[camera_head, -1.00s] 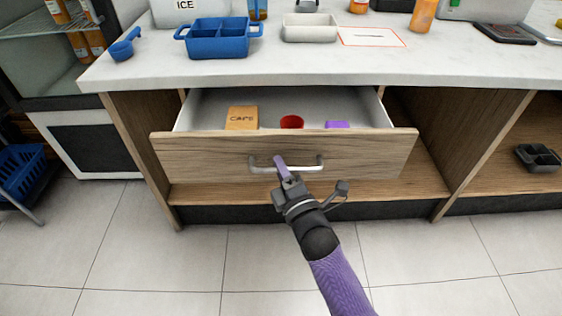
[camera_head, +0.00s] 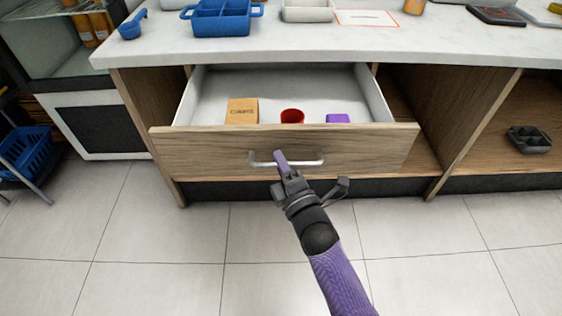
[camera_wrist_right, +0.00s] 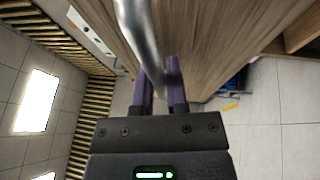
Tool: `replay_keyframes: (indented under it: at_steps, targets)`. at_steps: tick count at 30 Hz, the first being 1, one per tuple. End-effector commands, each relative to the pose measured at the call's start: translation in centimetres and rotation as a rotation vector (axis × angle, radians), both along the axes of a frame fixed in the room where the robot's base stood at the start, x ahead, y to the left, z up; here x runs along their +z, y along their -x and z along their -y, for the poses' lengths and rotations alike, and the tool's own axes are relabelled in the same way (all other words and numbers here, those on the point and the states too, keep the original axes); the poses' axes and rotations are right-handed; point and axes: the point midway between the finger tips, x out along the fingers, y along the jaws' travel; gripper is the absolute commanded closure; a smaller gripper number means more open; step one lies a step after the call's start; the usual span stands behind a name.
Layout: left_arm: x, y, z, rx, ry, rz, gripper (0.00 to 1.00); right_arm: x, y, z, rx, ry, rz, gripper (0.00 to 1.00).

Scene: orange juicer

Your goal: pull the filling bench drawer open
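The wooden drawer (camera_head: 215,141) under the counter stands pulled out, with its white inside in view. Its silver bar handle (camera_head: 312,162) is on the front panel. My right gripper (camera_head: 281,161) is at the middle of the handle. In the right wrist view the handle (camera_wrist_right: 135,30) runs down between the two purple fingers (camera_wrist_right: 161,88), which are close together around it. Part of the grip is hidden behind the fingers. My left gripper is not in view.
In the drawer are a tan box (camera_head: 242,111), a red cup (camera_head: 292,116) and a purple item (camera_head: 338,118). The counter (camera_head: 300,45) above holds a blue divided caddy (camera_head: 222,26) and a blue scoop (camera_head: 132,25). The tiled floor in front is clear.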

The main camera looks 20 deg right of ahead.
Motion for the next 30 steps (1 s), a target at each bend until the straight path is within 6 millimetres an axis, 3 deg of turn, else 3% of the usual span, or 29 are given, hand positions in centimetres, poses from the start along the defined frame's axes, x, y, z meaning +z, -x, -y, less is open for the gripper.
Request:
replay_keyframes:
  at_steps: [1,5,6,14,17,25,30]
  targets:
    - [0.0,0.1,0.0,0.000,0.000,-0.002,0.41,-0.1,0.0,0.0,0.000,0.000,-0.003,0.76]
    - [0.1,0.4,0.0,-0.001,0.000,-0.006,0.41,-0.1,0.0,0.0,0.000,0.000,-0.002,0.49]
    - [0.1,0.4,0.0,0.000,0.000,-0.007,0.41,-0.1,0.0,0.0,0.000,0.000,-0.002,0.47]
    - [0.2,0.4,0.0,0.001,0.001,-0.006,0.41,0.0,0.1,0.0,0.000,0.000,-0.001,0.47]
    - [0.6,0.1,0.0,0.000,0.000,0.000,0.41,-0.1,1.1,0.1,0.000,-0.001,-0.002,0.47]
    - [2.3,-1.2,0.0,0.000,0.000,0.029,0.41,-1.0,7.1,0.9,-0.001,0.000,-0.003,0.47]
    - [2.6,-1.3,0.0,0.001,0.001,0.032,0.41,-1.6,9.4,1.1,0.000,0.000,-0.002,0.47]
